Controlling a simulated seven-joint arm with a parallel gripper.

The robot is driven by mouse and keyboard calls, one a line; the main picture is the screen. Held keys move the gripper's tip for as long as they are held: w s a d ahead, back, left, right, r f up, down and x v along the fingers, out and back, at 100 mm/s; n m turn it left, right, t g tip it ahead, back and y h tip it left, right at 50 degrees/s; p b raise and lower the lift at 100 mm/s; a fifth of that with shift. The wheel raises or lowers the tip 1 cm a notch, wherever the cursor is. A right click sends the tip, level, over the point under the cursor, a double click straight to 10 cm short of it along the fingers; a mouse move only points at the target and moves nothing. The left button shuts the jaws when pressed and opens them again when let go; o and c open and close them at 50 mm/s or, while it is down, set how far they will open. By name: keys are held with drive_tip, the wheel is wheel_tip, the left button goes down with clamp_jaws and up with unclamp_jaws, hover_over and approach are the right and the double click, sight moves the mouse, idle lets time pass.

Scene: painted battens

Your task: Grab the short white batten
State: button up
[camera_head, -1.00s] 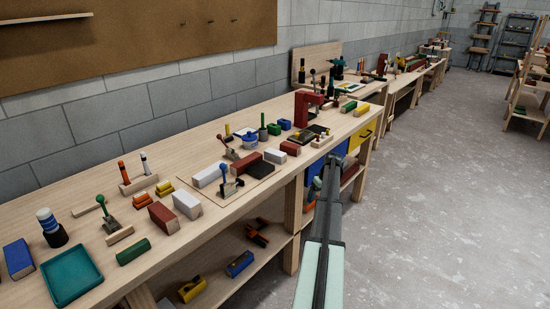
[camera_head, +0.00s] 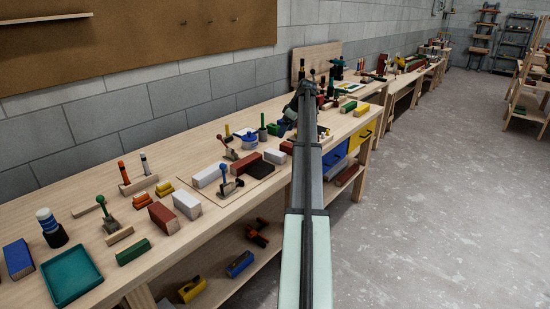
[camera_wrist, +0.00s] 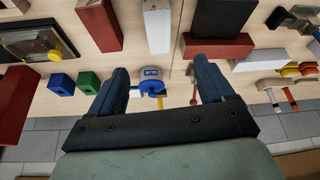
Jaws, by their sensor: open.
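A short white batten (camera_head: 275,156) lies on the bench between a red batten (camera_head: 288,147) and a black block (camera_head: 256,166). It also shows in the wrist view as a white batten (camera_wrist: 157,25) at the top, cut by the frame edge. Other white battens are a longer one (camera_head: 206,176) on the marked board and one (camera_head: 187,204) farther left. My gripper (camera_wrist: 163,72) is open and empty. In the wrist view its fingers are apart, with the short white batten beyond the gap between them. In the head view my arm partly hides the gripper area.
A blue-lidded jar (camera_wrist: 151,82) shows between the fingers. A green block (camera_wrist: 88,82) and a blue block (camera_wrist: 62,84) are left of them. A red batten (camera_wrist: 217,46) lies near the right fingertip.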

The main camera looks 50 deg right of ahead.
sight(276, 152)
drive_tip(key=x, duration=1.3)
drive_tip(key=shift+s+d+f, duration=0.1)
drive_tip(key=shift+s+d, duration=0.05)
drive_tip(key=shift+f, duration=0.2)
idle(0.4)
drive_tip(key=shift+c, duration=0.3)
drive_tip(key=c, duration=1.2)
